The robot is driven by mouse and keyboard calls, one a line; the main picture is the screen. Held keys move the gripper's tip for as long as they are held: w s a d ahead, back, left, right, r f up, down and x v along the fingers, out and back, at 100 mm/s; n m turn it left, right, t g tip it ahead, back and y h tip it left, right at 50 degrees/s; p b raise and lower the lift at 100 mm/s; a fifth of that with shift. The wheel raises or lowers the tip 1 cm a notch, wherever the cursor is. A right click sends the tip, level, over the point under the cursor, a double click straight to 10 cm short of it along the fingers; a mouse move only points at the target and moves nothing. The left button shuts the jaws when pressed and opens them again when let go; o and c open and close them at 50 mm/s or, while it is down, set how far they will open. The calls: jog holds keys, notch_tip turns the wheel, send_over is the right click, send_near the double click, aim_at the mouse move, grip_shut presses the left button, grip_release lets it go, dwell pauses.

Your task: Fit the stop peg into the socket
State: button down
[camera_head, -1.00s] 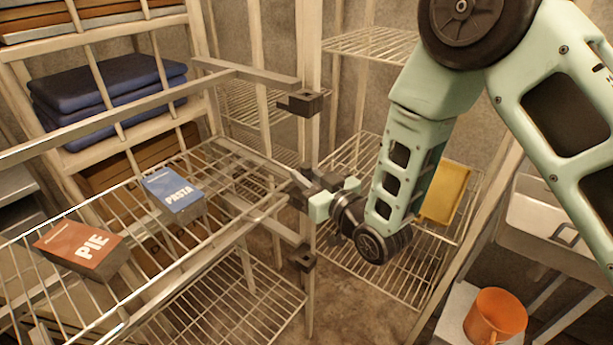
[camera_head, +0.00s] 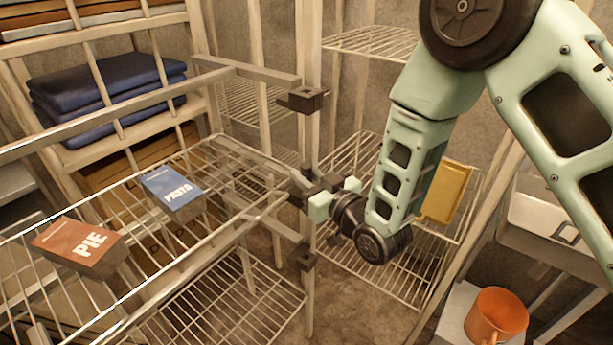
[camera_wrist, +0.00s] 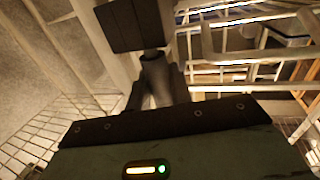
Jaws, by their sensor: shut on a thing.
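My gripper (camera_head: 322,200) is at the upright post in the head view, between the upper and lower dark brackets. It is shut on a small dark piece, which I take to be the stop peg; its shape is mostly hidden by the fingers. In the wrist view my gripper (camera_wrist: 155,95) has its fingers close together, pointing at a dark block (camera_wrist: 132,25).
Dark brackets on the post stand above (camera_head: 305,100) and below (camera_head: 305,257) my gripper. Metal bars run left from them. A wire shelf (camera_head: 110,215) holds a PIE box (camera_head: 80,247) and a PASTA box (camera_head: 172,192). An orange mug (camera_head: 497,315) stands at lower right.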

jog(key=shift+f+b, duration=0.55)
dwell(0.4)
jog(key=c, duration=1.2)
grip_release()
jog(key=shift+o, duration=0.2)
jog(key=shift+s+d, duration=0.1)
jog(key=shift+s+d+f, duration=0.1)
jog(key=shift+s+d, duration=0.15)
jog(key=shift+s, duration=0.05)
jog(key=p+v, duration=0.8)
jog(key=v, duration=0.8)
jog(key=shift+p, duration=0.3)
